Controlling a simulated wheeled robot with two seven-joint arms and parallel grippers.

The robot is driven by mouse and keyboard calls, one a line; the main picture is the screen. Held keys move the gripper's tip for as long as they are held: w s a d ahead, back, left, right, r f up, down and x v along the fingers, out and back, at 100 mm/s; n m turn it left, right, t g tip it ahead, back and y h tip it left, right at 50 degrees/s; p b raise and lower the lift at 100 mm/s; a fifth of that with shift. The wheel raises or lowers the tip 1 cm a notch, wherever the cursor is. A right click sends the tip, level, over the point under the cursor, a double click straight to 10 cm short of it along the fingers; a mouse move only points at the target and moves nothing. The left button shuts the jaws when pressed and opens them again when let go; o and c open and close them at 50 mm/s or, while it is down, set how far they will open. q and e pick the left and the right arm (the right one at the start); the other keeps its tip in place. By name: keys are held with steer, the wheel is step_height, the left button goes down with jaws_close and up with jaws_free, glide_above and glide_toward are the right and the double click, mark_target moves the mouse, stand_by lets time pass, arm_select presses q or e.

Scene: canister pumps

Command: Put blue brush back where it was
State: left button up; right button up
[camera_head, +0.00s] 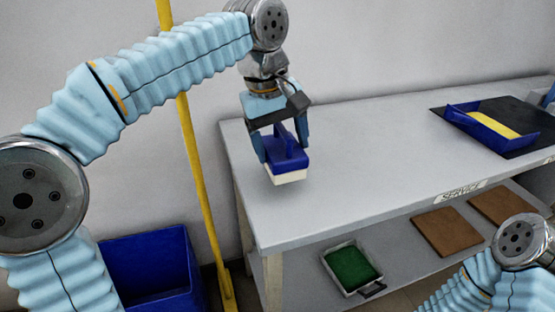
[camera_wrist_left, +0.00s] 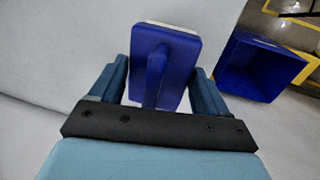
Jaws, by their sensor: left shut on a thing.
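The blue brush (camera_head: 287,158) has a blue body with an upright handle and a pale strip along its bottom. My left gripper (camera_head: 284,141) is shut on it, with one finger on each side. The brush is at the left end of the grey table, and I cannot tell whether it touches the top. In the left wrist view the brush (camera_wrist_left: 165,60) sits between the two fingers (camera_wrist_left: 155,88). Of my right arm, only a part shows at the lower right of the head view; its gripper is out of view.
The grey table (camera_head: 345,180) has a clear middle. A blue tray with a yellow inside (camera_head: 488,124) lies on a black mat (camera_head: 535,122). The lower shelf holds a green-filled tray (camera_head: 351,267) and brown boards (camera_head: 446,232). A blue bin (camera_head: 150,262) and yellow pole (camera_head: 196,160) stand left.

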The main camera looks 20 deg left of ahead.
mark_target(275, 148)
arm_select(q)
steer(key=shift+a+f, duration=0.2)
steer(key=shift+f, duration=0.75)
steer(key=shift+a+f, duration=0.15)
steer(key=shift+f, duration=0.8)
steer(key=shift+f+b, duration=0.1)
steer(key=shift+b, duration=0.25)
steer(key=o, duration=1.1)
steer(key=r, duration=0.4)
steer(key=s+a+r+p, duration=0.1)
steer(key=r, duration=0.3)
steer(key=a+r+p, duration=0.1)
steer(key=r, duration=0.3)
steer(key=shift+s, duration=0.15)
